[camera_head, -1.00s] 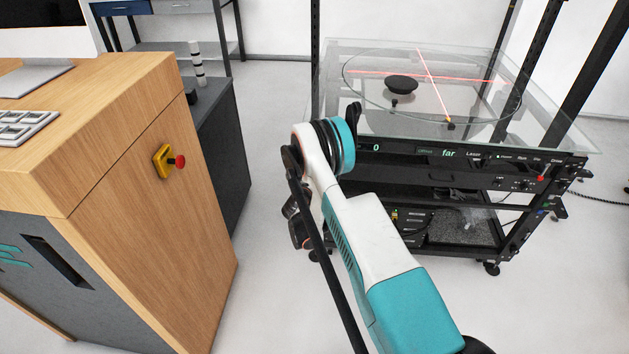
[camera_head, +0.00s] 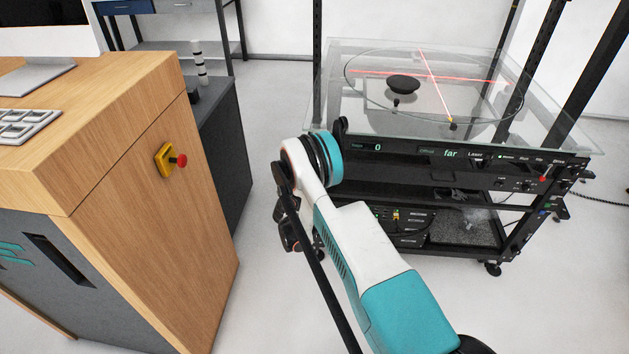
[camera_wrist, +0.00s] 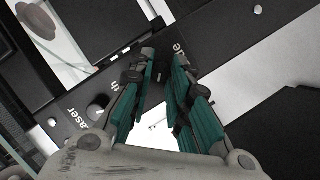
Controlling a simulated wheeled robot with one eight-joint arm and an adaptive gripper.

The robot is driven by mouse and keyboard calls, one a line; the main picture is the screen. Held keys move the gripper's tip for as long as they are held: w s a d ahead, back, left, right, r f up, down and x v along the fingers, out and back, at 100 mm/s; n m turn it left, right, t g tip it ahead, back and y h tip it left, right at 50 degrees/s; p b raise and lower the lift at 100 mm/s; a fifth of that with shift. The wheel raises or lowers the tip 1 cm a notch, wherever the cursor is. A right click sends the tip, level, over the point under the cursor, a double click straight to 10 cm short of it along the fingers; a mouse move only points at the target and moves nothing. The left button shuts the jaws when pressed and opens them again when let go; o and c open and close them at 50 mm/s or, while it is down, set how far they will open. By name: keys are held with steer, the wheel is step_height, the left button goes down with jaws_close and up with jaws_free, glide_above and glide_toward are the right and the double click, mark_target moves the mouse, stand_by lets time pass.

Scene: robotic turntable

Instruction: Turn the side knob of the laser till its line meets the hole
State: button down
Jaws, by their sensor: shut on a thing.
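The turntable (camera_head: 486,112) is a clear round disc in a glass top, crossed by two red laser lines (camera_head: 429,66). One line runs front to back and ends at a small dark part with a yellowish glow (camera_head: 451,122) near the front rim. I cannot clearly make out the hole. In the wrist view my gripper (camera_wrist: 165,62) is at the black panel (camera_wrist: 72,122), its teal-padded fingers close together beside partly covered lettering ending in "de". It is shut on the side knob, which the fingers mostly hide. The head view does not show the fingertips.
A dark round piece (camera_head: 403,82) lies on the turntable. The front display (camera_head: 452,153) reads "far", and another reads "0". Another knob (camera_wrist: 97,107) stands near "Laser". A wooden desk (camera_head: 150,210) with a red button (camera_head: 181,160) is at left; floor lies between.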

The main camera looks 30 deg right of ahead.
steer(key=c, duration=1.5)
jaws_free()
steer(key=shift+o, duration=0.2)
